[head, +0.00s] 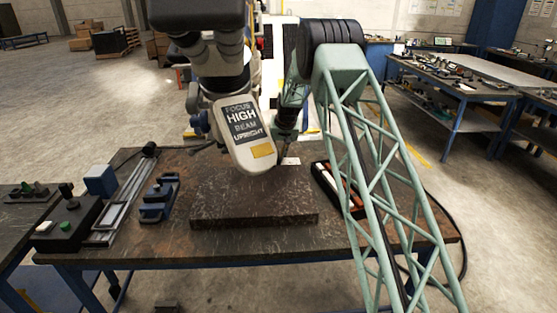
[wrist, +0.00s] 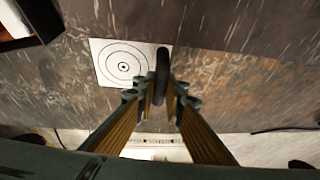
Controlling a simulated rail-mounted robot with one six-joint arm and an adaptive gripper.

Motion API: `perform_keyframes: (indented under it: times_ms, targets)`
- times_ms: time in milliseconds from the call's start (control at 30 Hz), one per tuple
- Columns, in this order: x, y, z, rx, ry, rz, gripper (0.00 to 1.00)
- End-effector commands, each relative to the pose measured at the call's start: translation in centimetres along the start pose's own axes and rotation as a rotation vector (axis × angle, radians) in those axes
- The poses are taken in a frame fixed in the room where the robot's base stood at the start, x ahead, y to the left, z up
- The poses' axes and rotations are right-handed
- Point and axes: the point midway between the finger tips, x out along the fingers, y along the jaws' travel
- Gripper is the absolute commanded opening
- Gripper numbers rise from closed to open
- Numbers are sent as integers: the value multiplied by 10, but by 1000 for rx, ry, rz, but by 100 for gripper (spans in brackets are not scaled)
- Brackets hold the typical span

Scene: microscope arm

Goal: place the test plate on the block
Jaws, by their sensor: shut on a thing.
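The test plate (wrist: 113,60) is a white square card with black concentric circles. It shows in the wrist view over the dark, scratched tabletop, and a small white part of it (head: 291,161) shows in the head view behind the block. My gripper (wrist: 161,98) is shut on a dark, rounded upright piece at the plate's right edge, which looks like its handle. In the head view my gripper (head: 286,138) is low over the table's rear. The block (head: 255,210) is a wide dark slab on the table's middle, its visible top bare. I cannot tell whether the plate touches the table.
The microscope head (head: 245,130) with its "HIGH BEAM" label hangs over the block, just left of my gripper. A black tray (head: 323,185) with pale items lies right of the block. A blue fixture (head: 157,200) and a black control box (head: 68,225) stand left.

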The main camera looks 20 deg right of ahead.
Motion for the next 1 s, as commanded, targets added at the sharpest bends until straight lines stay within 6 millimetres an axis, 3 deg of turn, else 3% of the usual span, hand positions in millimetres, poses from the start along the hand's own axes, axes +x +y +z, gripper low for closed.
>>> perform_keyframes:
  times_ms: [400,433,567,1000]
  targets:
    - [9,1,4,0,1,0,0]
    - [10,1,5,0,-1,0,13]
    - [10,1,4,0,-1,0,24]
    - [6,1,4,0,0,0,24]
